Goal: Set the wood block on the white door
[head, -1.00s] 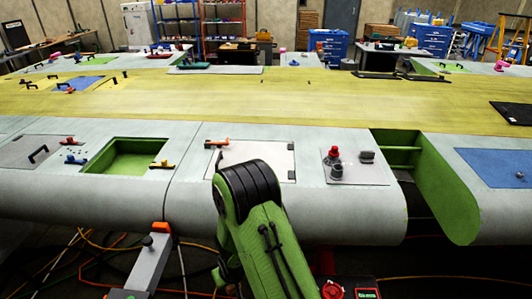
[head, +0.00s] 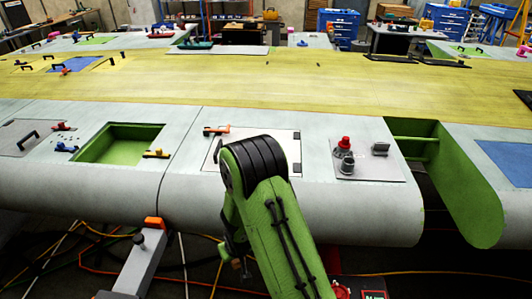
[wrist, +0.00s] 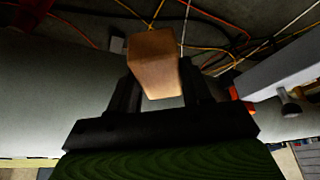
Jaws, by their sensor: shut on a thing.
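My gripper (wrist: 158,95) is shut on the wood block (wrist: 154,62), a tan-brown block held between the two black fingers in the wrist view. Below the block in that view are the grey wing edge and dark floor with cables. In the head view the white door (head: 275,149) is a pale panel on the grey wing surface, partly hidden behind my green arm. The block is off the door, near the wing's front edge.
An orange-handled clamp (head: 216,130) lies at the door's left edge. A panel with a red knob (head: 344,144) and grey fittings is to the right. An open green recess (head: 118,144) lies left, and a green-walled gap (head: 420,150) right. A grey post (head: 140,262) stands in front.

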